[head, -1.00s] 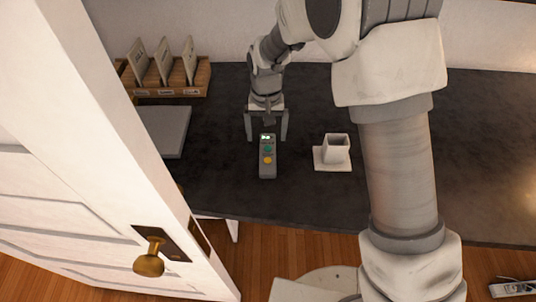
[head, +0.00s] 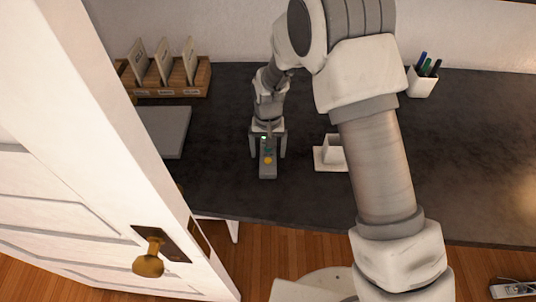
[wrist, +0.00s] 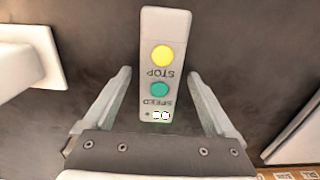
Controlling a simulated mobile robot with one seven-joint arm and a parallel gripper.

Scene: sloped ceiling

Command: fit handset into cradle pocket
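The handset (head: 268,171) is a grey slab with a yellow button, a green button and a small lit display, lying on the dark table. It also shows in the wrist view (wrist: 164,75). My gripper (head: 267,154) is low over its display end, with the fingers open on either side. In the wrist view my gripper (wrist: 160,78) shows gaps between both fingers and the handset. The white cradle (head: 330,153) stands on its square base to the right of the handset, partly hidden by my arm. Its base edge shows at the left of the wrist view (wrist: 48,55).
A grey flat panel (head: 166,130) lies left on the dark table (head: 215,185). A wooden rack (head: 180,90) with several cards stands at the back left. A pen cup (head: 421,84) is at the back right. A white door (head: 80,170) stands at the left front.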

